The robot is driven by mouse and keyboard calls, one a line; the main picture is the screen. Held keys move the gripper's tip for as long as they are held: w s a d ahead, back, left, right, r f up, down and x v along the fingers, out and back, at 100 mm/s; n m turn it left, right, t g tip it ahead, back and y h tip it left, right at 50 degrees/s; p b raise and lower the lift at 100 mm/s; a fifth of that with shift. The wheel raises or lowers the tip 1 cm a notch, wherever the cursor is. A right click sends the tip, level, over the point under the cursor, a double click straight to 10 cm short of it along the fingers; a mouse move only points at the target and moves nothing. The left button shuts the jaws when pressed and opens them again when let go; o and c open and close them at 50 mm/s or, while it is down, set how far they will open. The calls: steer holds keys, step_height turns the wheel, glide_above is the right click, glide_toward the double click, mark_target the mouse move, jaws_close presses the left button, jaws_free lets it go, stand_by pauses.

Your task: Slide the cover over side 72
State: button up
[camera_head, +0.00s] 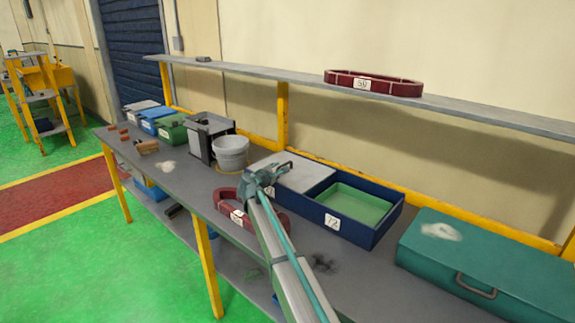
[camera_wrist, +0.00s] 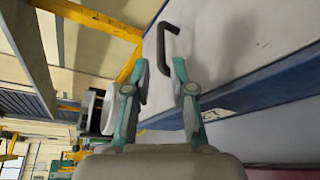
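A dark blue box (camera_head: 350,232) with two sides stands on the workbench. A flat pale cover (camera_head: 308,175) lies over its left side; the label there is partly hidden by my gripper. The right side, labelled 72 (camera_head: 332,221), is uncovered and shows a green inside (camera_head: 355,203). The cover has a dark handle, seen in the wrist view (camera_wrist: 161,45). My gripper (camera_head: 268,172) is at the cover's left end near this handle. In the wrist view, its teal fingers (camera_wrist: 161,65) are apart, with the handle between and just beyond the tips. I see no clear contact.
A dark red ring (camera_head: 231,214) lies on the bench in front of the box, partly behind my arm. A grey bucket (camera_head: 231,154) stands left of the box. A teal case (camera_head: 490,265) is at right. A shelf (camera_head: 470,107) runs above, holding another red ring (camera_head: 400,88).

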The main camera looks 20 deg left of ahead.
mark_target(283, 165)
steer(key=p+x, duration=0.2)
steer(key=x, duration=0.6)
steer(key=shift+w+a, duration=0.1)
steer(key=shift+w, duration=0.05)
steer(key=shift+w+f, duration=0.25)
steer(key=shift+w, duration=0.3)
jaws_close()
